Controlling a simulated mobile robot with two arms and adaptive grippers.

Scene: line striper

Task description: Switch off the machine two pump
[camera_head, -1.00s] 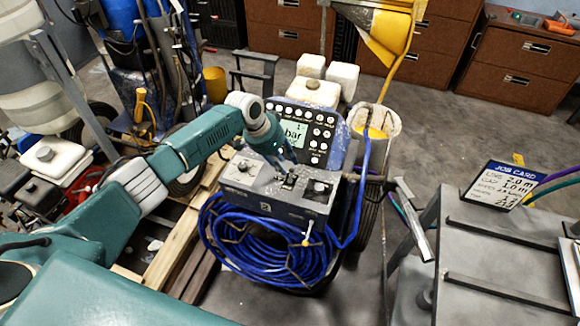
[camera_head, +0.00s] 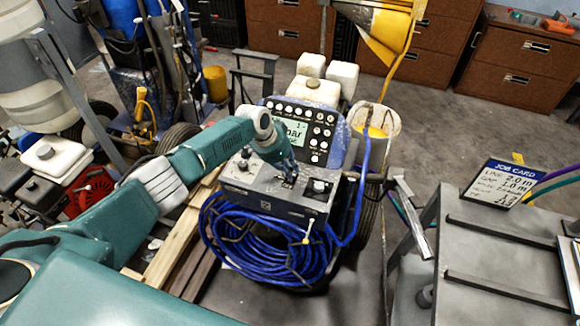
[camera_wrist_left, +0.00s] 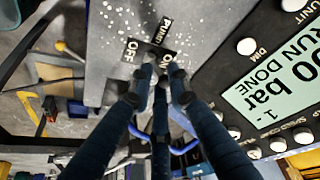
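The blue striping machine (camera_head: 343,145) stands in the middle of the head view; no machine number is readable. Its grey switch box (camera_head: 270,198) sits below the display panel (camera_head: 312,128). In the left wrist view a PUMP switch plate (camera_wrist_left: 163,36) shows OFF and ON labels. My left gripper (camera_head: 286,172) reaches down to the box from above. In the left wrist view its three dark fingers (camera_wrist_left: 160,78) are drawn together over the plate, beside the OFF and ON labels. They hide the switch lever, so its position and any contact cannot be told. My right gripper is not in view.
The display (camera_wrist_left: 285,75) reads bar and RUN DONE. A coiled blue hose (camera_head: 265,245) hangs below the box. A grey bench (camera_head: 480,255) with a job card (camera_head: 505,182) stands at right. Another machine with a red engine (camera_head: 90,195) is at left.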

